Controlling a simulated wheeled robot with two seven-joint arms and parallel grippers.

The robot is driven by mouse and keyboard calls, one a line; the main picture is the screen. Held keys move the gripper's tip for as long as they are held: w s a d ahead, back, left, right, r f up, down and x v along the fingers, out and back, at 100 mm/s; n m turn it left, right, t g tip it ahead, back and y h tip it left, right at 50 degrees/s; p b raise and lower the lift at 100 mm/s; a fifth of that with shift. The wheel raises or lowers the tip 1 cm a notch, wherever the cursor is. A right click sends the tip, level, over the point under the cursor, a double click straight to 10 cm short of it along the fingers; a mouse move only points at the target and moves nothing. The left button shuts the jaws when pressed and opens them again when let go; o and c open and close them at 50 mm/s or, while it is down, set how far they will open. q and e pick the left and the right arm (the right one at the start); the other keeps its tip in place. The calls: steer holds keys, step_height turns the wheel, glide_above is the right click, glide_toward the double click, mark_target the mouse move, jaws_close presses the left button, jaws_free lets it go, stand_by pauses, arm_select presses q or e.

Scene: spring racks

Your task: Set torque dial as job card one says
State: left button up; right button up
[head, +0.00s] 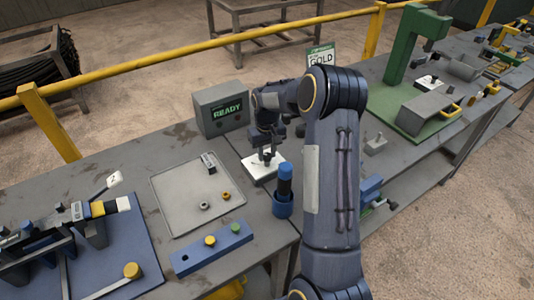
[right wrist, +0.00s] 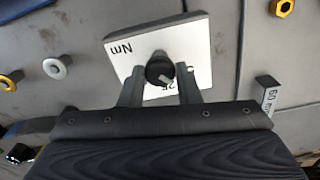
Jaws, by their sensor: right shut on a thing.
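A light pointer mark shows on the knob. In the head view the white plate (head: 258,172) lies on the bench in front of the grey box. My right gripper (right wrist: 160,88) is shut on the knob, one finger on each side; in the head view it (head: 267,158) points down over the plate. Much of the scale is hidden by the fingers and knob. No job card is readable. My left gripper is not in view.
A grey box with a "READY" display (head: 222,108) stands behind the plate. A grey tray (head: 166,199) with small rings and a block lies left. A blue bar (head: 211,249) lies at the front edge.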

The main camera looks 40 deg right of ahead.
mark_target(267, 155)
steer(key=m+b, duration=0.1)
steer(key=m, duration=0.2)
steer(key=shift+m+b, duration=0.4)
steer(key=shift+m, duration=2.1)
steer(key=o, duration=1)
steer(key=shift+r, duration=0.1)
step_height(267, 155, up, 8)
steer(key=shift+f+b, duration=0.1)
steer(key=shift+b, duration=0.35)
